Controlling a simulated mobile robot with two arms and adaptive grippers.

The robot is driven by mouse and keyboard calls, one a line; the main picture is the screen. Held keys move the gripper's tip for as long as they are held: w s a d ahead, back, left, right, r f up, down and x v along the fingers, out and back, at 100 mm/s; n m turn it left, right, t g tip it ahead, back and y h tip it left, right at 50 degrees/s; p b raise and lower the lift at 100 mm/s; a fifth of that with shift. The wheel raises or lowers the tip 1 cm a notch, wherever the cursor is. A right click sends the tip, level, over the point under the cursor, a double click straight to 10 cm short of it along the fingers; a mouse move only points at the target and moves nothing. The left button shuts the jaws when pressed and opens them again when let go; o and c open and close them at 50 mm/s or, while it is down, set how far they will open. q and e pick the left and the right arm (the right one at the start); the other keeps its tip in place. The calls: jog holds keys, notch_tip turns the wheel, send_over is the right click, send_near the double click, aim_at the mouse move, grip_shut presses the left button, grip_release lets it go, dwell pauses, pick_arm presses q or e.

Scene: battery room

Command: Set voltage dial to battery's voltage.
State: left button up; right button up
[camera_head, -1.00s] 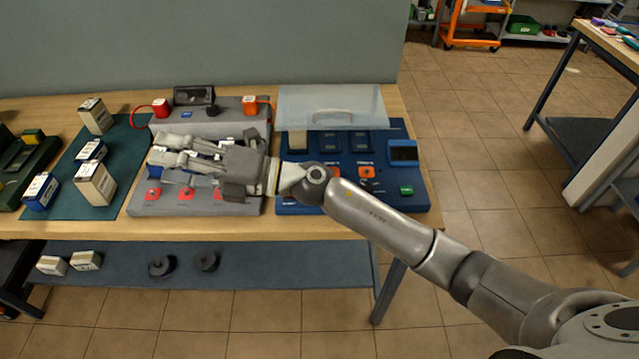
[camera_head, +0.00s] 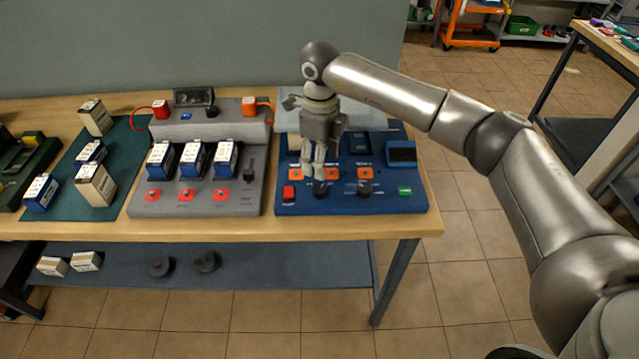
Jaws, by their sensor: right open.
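My right gripper (camera_head: 318,184) points down over the blue panel (camera_head: 408,204), its fingers at a black dial (camera_head: 320,190) at the front left of that panel. Its jaws are open; I cannot tell whether the fingers touch the dial. A second black dial (camera_head: 364,188) sits to the right. Several blue-and-white batteries (camera_head: 193,160) stand upright in the grey charger block (camera_head: 240,200). Which dial is for voltage is too small to read. My left gripper is not in view.
A red switch (camera_head: 289,193), a small screen (camera_head: 402,153) and a green button (camera_head: 405,191) are on the blue panel. A grey tester (camera_head: 230,128) stands behind the charger block. More boxes and batteries stand on the green mat (camera_head: 65,205) at left.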

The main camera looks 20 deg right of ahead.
aim_at(320, 188)
notch_tip(320, 188, down, 9)
jog(key=shift+f+p, duration=0.15)
jog(key=shift+p, duration=1)
jog(key=shift+c, duration=0.2)
jog(key=c, duration=1)
